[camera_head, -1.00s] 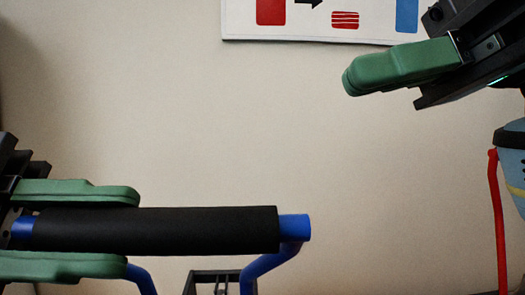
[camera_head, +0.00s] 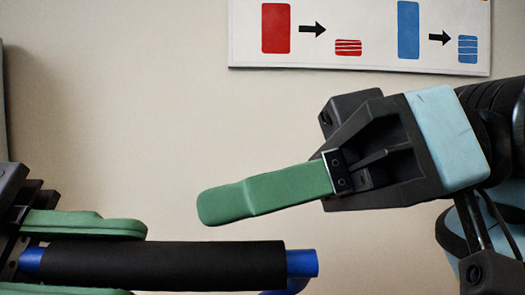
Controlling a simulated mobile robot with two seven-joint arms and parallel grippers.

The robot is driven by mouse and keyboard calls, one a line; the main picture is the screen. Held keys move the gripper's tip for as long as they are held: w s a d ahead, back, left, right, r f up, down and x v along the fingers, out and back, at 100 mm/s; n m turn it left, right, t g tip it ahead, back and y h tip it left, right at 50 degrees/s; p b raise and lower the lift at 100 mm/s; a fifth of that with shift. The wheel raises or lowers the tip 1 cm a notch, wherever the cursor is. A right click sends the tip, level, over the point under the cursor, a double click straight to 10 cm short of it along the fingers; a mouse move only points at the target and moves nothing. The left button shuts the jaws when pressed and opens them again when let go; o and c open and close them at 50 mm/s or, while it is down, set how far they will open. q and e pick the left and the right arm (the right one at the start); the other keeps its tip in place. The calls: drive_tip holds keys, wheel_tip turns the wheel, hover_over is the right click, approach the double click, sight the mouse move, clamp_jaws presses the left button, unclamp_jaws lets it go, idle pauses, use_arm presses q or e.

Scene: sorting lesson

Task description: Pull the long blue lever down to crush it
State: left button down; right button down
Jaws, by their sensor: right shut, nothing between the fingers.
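The long blue lever (camera_head: 302,263) has a thick black grip sleeve (camera_head: 160,265) lying level across the lower left. My left gripper (camera_head: 110,262) has one green finger along the top of the sleeve and the other along its underside, closed against it. The lower finger is partly cut off by the frame's bottom edge. The lever's lower arms are mostly out of frame.
A poster (camera_head: 380,50) on the pale wall (camera_head: 130,120) shows a red and a blue block, each with an arrow to a flattened one. My right arm fills the right side.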

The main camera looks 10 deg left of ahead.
sight(247, 266)
drive_tip(key=shift+s+f, duration=0.1)
drive_tip(key=shift+f, duration=0.1)
use_arm(q)
drive_tip(key=shift+a, duration=0.1)
use_arm(e)
drive_tip(key=shift+s+d+f+n, duration=0.1)
drive_tip(key=shift+s+f+n, duration=0.2)
drive_tip(key=shift+s+f, duration=0.5)
use_arm(q)
drive_tip(key=shift+a+r, duration=0.1)
drive_tip(key=shift+r, duration=0.1)
use_arm(e)
drive_tip(key=shift+s+f, duration=0.15)
drive_tip(key=shift+s, duration=0.2)
use_arm(q)
drive_tip(key=c, duration=1.2)
unclamp_jaws()
drive_tip(key=shift+w, duration=0.1)
drive_tip(key=shift+r, duration=0.6)
use_arm(e)
drive_tip(key=shift+w, duration=0.1)
use_arm(q)
drive_tip(key=shift+s+d+r, duration=0.1)
drive_tip(key=shift+r, duration=2.05)
drive_tip(key=shift+s+d+r, duration=0.1)
drive_tip(key=shift+r, duration=2)
use_arm(e)
drive_tip(key=shift+w+d+r, duration=0.1)
drive_tip(key=shift+r, duration=0.1)
